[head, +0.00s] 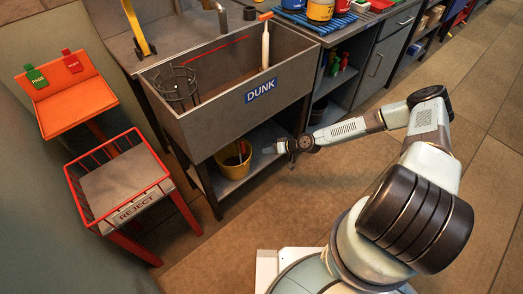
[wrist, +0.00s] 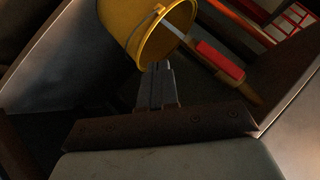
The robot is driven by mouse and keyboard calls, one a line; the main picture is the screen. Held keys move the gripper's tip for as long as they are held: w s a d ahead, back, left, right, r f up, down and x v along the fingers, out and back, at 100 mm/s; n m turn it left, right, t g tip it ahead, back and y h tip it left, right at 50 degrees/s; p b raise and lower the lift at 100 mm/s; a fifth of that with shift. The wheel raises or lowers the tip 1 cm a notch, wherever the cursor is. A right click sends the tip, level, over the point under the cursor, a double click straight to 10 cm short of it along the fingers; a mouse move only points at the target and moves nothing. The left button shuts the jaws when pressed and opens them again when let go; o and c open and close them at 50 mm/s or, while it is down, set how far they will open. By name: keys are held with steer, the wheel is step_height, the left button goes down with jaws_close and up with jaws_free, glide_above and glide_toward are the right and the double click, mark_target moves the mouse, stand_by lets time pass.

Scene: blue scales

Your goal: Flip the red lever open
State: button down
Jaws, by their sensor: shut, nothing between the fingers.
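A red, grip-like piece (wrist: 218,60), which looks like the red lever, lies along a slanted pipe or rod right of centre in the wrist view. I cannot clearly make it out in the head view. My gripper (wrist: 163,68) is shut and empty, with its tips by the rim of a yellow bucket (wrist: 140,30) and left of the red piece, apart from it in the picture. In the head view my gripper (head: 268,150) reaches in under the sink, just right of the yellow bucket (head: 232,160).
The grey sink (head: 200,124) marked DUNK stands above the lower shelf (head: 234,182) that holds the bucket. A red wire REJECT basket (head: 120,185) and an orange stand (head: 75,107) are at left. The floor in front is clear.

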steer(key=shift+d, duration=1.1)
steer(key=shift+d+r, duration=0.1)
